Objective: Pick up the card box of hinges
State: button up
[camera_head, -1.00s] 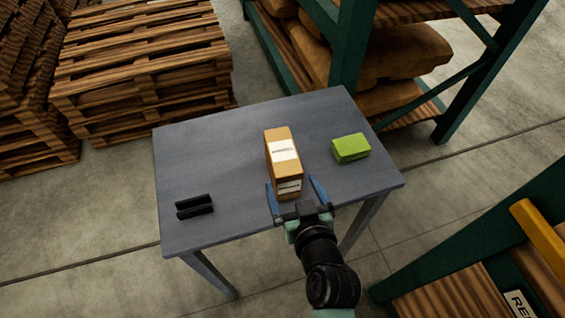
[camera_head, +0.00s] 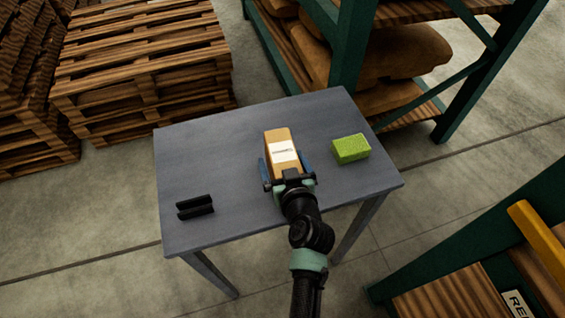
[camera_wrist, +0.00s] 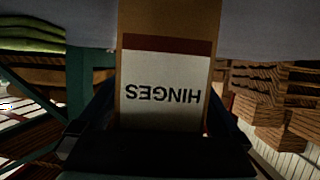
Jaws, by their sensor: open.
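The card box of hinges (camera_head: 282,141) is a tan carton with a white label, standing on the grey table (camera_head: 215,145). In the wrist view the box (camera_wrist: 213,45) fills the middle, and its label reads HINGES upside down. My gripper (camera_head: 285,168) is open, with one blue finger on each side of the near part of the box. In the wrist view the gripper (camera_wrist: 158,125) has its fingers along the box's two sides. I cannot tell whether they touch it. The box's near end is hidden behind my gripper.
A green block (camera_head: 350,148) lies to the right of the box. Two black bars (camera_head: 195,206) lie at the table's left front. Stacked pallets (camera_head: 145,65) stand behind at left, and a green rack (camera_head: 350,50) with sacks stands behind. The table's left and back are clear.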

jog(key=shift+c, duration=0.3)
jog(key=c, duration=1.4)
jog(key=shift+r, duration=0.1)
jog(key=shift+c, duration=0.5)
